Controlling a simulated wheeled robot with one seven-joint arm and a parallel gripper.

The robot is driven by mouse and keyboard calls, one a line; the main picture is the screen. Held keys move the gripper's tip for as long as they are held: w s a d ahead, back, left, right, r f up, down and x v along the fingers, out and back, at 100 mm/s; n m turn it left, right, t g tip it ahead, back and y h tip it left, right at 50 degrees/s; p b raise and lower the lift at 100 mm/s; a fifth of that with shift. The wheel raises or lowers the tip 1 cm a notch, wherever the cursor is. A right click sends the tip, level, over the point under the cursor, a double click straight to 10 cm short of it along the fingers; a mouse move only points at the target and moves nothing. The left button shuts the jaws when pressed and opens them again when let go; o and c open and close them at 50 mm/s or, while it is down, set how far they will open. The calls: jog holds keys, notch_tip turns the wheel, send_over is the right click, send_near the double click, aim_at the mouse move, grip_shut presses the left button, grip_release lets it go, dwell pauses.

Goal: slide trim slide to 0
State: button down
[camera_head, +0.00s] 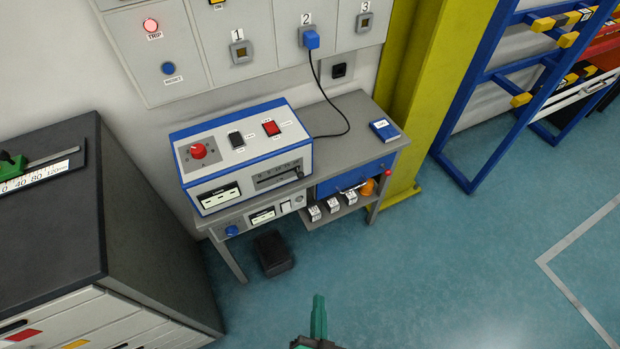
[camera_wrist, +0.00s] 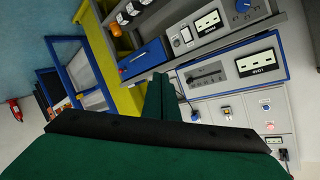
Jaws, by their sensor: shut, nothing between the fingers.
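The slide (camera_head: 279,176) is a dark horizontal panel with a slot on the front of a blue and white console (camera_head: 245,149). Its dark knob (camera_head: 299,172) appears near the right end of the slot. The lettering above it is too small to read. In the wrist view, which is turned over, the slide panel (camera_wrist: 206,74) shows beyond my fingers. My gripper (camera_head: 319,298) is shut and empty, over the floor in front of the bench and apart from the console. Its shut fingers also show in the wrist view (camera_wrist: 161,88).
The console stands on a grey bench (camera_head: 362,112) with a blue drawer (camera_head: 354,176). A black cable (camera_head: 335,100) hangs to the bench top from a blue plug (camera_head: 311,40). A dark cabinet (camera_head: 60,220) stands left, a yellow column (camera_head: 425,80) right.

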aim_at(299, 173)
jog(key=w+d+f+m, duration=0.2)
jog(key=w+f+m, duration=0.15)
jog(key=w, duration=0.55)
jog(key=w+d+r+m+t+y, duration=0.1)
jog(key=w+r+m+y, duration=0.15)
jog(key=w, duration=0.45)
jog(key=w+d+r+m+t+y, duration=0.1)
jog(key=w+d+r+m, duration=0.15)
jog(key=w, duration=0.45)
jog(key=w+r+m+y, duration=0.1)
jog(key=w+r+y, duration=0.1)
jog(key=w+r, duration=0.35)
jog(key=shift+y, duration=0.25)
jog(key=x, duration=0.3)
jog(key=a+x, duration=0.1)
jog(key=x, duration=0.3)
jog(key=f+x, duration=0.1)
jog(key=x, duration=0.2)
jog(key=shift+s+a, duration=0.1)
jog(key=shift+a, duration=0.2)
jog(key=shift+s+a+r, duration=0.25)
jog(key=shift+s+a, duration=0.2)
jog(key=shift+a, duration=0.15)
